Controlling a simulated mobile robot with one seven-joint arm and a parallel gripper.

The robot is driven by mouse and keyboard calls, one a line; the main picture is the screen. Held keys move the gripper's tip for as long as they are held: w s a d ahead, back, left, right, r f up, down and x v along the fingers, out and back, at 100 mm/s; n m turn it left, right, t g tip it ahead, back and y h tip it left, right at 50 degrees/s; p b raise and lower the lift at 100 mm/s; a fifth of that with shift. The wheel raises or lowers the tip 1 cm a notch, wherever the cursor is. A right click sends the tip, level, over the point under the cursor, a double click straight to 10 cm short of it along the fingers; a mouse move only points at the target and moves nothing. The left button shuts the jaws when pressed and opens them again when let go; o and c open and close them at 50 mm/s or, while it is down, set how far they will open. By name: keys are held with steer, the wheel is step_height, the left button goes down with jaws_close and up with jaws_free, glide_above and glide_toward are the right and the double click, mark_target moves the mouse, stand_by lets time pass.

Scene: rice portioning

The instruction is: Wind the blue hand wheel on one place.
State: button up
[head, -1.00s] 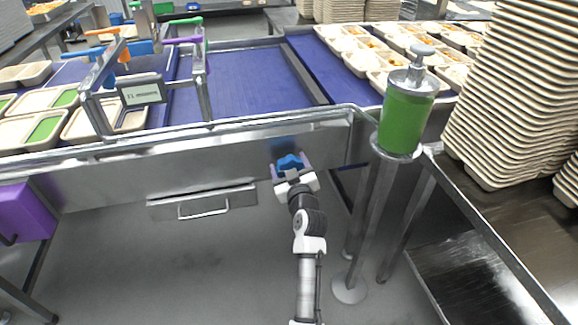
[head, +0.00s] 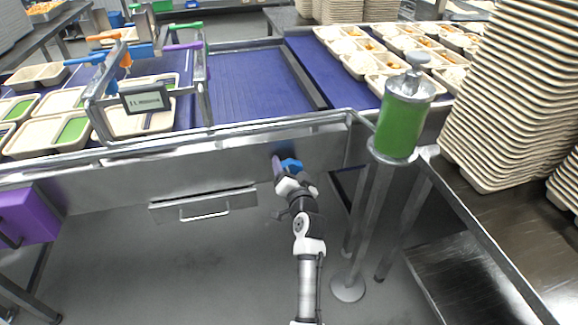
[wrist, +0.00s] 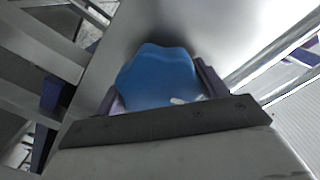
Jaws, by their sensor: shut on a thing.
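The blue hand wheel (head: 291,165) sits on the front steel panel of the conveyor, below the rail. It is a lobed knob and fills the middle of the wrist view (wrist: 158,78). My gripper (head: 284,172) is at the wheel, with its purple-grey fingers on either side of it. In the wrist view my gripper (wrist: 162,92) is shut on the wheel, with a finger showing at each side. My gripper looks rolled to one side in the head view. The wheel's shaft and any index mark are hidden.
A steel drawer (head: 203,206) with a handle is left of my gripper. A green cylinder dispenser (head: 403,125) stands on a post to the right. Stacked trays (head: 510,90) stand at far right. Compartment trays (head: 50,137) lie on the blue conveyor (head: 250,85) at left.

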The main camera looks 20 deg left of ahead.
steer(key=m+p, duration=0.2)
steer(key=m, duration=0.3)
steer(key=shift+r+m+p, duration=0.1)
steer(key=shift+m+p, duration=0.2)
steer(key=shift+p, duration=0.05)
steer(key=m+p, duration=0.2)
steer(key=m, duration=0.3)
steer(key=shift+d+p, duration=0.1)
steer(key=shift+p, duration=0.3)
steer(key=m+p, duration=0.2)
steer(key=m, duration=0.4)
steer(key=shift+p, duration=0.4)
steer(key=m, duration=0.1)
steer(key=m+p, duration=0.1)
steer(key=m, duration=0.1)
steer(key=m+p, duration=0.1)
steer(key=shift+f+m, duration=0.25)
steer(key=shift+m, duration=0.15)
steer(key=o, duration=1)
